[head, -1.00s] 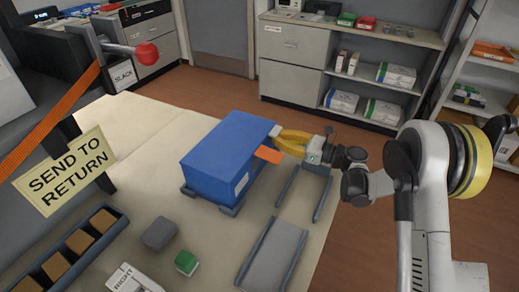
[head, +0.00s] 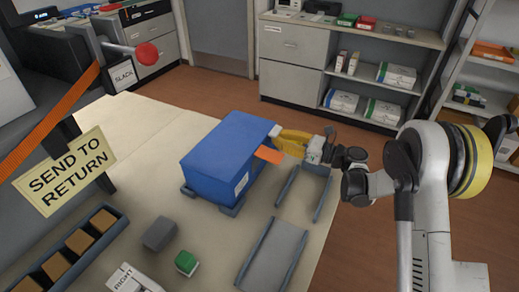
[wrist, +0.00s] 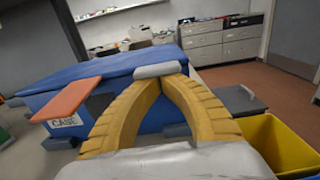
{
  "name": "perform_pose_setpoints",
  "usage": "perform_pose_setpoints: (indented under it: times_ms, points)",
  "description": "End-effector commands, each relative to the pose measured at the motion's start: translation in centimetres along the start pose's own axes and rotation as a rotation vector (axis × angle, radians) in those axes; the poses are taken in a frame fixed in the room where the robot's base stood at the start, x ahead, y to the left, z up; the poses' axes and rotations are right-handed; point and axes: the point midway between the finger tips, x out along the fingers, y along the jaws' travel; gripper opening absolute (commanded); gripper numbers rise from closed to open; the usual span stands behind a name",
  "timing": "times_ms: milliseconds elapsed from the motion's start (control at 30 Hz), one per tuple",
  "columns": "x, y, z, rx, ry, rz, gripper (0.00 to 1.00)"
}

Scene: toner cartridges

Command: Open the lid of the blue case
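The blue case (head: 215,178) stands on the pale table with its lid (head: 235,140) down. An orange tab (head: 268,154) sticks out from the lid's right edge; it also shows in the wrist view (wrist: 66,99), above the white CASE label (wrist: 64,121). My yellow-fingered gripper (head: 279,133) is at the case's far right corner, beyond the tab.
Grey trays (head: 272,258) with rails lie right of the case. A grey block (head: 159,234) and a green box (head: 186,262) lie in front. A sign (head: 65,170) hangs at left. A yellow bin (wrist: 283,145) is at the right in the wrist view.

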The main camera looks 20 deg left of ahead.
Motion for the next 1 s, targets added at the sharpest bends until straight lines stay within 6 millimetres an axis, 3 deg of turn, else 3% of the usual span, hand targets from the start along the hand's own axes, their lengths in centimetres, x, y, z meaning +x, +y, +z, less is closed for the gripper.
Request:
perform_pose_setpoints:
  times_ms: [700, 1000]
  points:
    - [0.2, 0.0, 4.6, 0.0, 0.0, 0.0, 0.0]
    - [0.2, 0.0, 4.7, 0.0, 0.0, 0.0, 0.0]
